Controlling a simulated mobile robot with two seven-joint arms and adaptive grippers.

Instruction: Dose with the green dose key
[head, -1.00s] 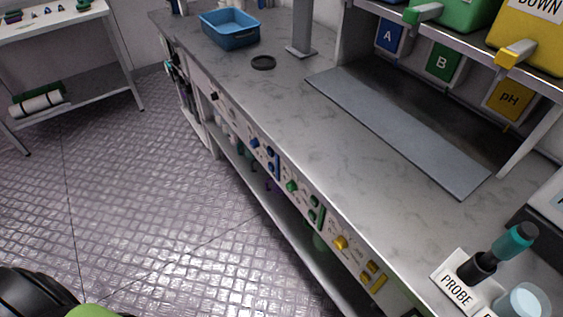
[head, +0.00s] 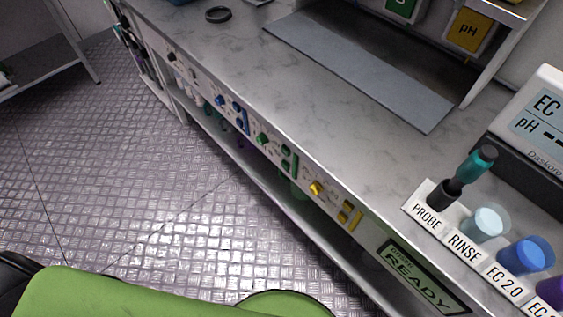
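The front panel of the bench carries a green group of controls. It has a green knob (head: 262,139) and, to its right, upright green key-like pieces (head: 289,160). Their lettering is too small to read. A blue group (head: 240,115) sits to the left and a yellow group (head: 348,214) to the right. A display (head: 425,277) reading "READY" is on the panel at the lower right. Neither of my grippers shows. Green and black parts of my own body fill the bottom edge.
On the bench, a teal-and-black probe (head: 472,172) stands in its holder beside a rinse cup (head: 484,224) and a blue cup (head: 526,255). An EC/pH meter (head: 535,120) is at the right. A grey strip (head: 355,72) lies on the bench. The floor (head: 130,190) in front is clear.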

